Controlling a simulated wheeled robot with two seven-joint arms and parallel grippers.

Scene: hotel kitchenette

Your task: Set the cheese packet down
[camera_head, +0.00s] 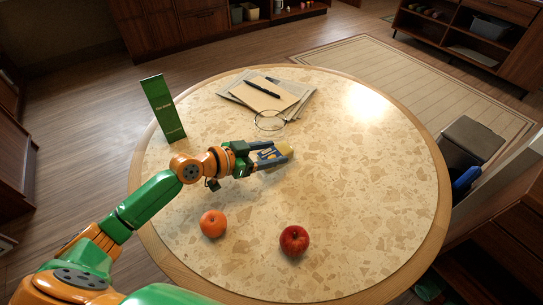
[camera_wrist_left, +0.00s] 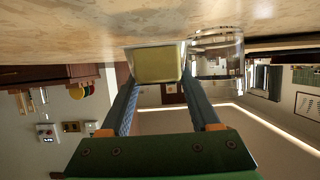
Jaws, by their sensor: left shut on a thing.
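In the left wrist view the packet (camera_wrist_left: 157,64) shows a pale yellow face, pinched between both fingertips (camera_wrist_left: 156,75). That view is upside down, with the tabletop (camera_wrist_left: 90,25) along its top. The packet is close to the tabletop; I cannot tell whether it touches. My right gripper is not in view.
A clear glass (camera_head: 268,122) stands just beyond the packet. Papers with a pen (camera_head: 262,89) lie at the back. A green card (camera_head: 162,108) stands at the left. An orange (camera_head: 213,223) and an apple (camera_head: 294,240) sit nearer. The table's right side is clear.

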